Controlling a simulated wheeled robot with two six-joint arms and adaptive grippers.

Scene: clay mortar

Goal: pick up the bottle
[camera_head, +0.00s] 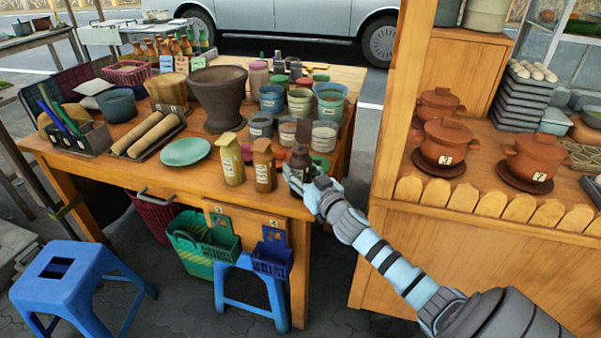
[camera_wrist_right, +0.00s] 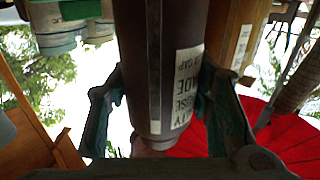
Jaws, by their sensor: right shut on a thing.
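A dark brown bottle (camera_head: 300,164) with a white label stands at the front right of the wooden table in the head view. My right gripper (camera_head: 303,181) is at this bottle, reaching in from the lower right. In the right wrist view the bottle (camera_wrist_right: 160,70) fills the middle, between the two fingers of my right gripper (camera_wrist_right: 158,112), which is shut on it. I cannot tell whether the bottle's base touches the table. A yellow bottle (camera_head: 230,159) and a brown-orange bottle (camera_head: 264,165) stand to its left. My left gripper is not in view.
The wooden table (camera_head: 170,187) also holds a clay mortar (camera_head: 217,97), a green plate (camera_head: 185,151) and several jars behind the bottle. A wooden post (camera_head: 402,90) and a counter with clay pots (camera_head: 445,143) stand to the right. A blue stool (camera_head: 75,285) is at lower left.

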